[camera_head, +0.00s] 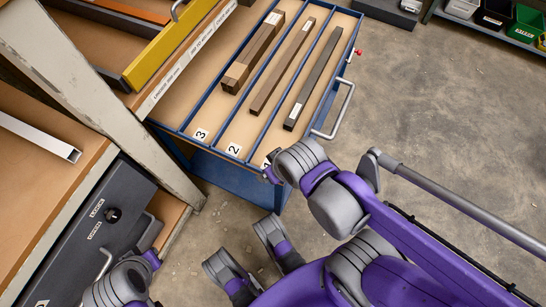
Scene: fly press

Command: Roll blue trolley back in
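The blue trolley (230,158) stands out on the floor beside the bench, its left edge close along the bench's labelled edge. Its top has three lanes marked 1, 2 and 3, with long brown and dark bars lying in them. A metal handle (343,109) is on its right end, with a red knob (358,52) above it. The end of my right arm (271,175) is at the trolley's near corner, apart from the handle in the picture. The end of my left arm (152,258) is at lower left by the dark drawer. Neither arm's finger opening shows clearly.
A pale bench leg (140,135) stands left of the trolley. A dark drawer unit (95,232) with a lock and handle is at lower left. A yellow-fronted drawer (170,50) is at the upper left. Coloured bins (525,25) stand at top right. Floor right of the trolley is clear.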

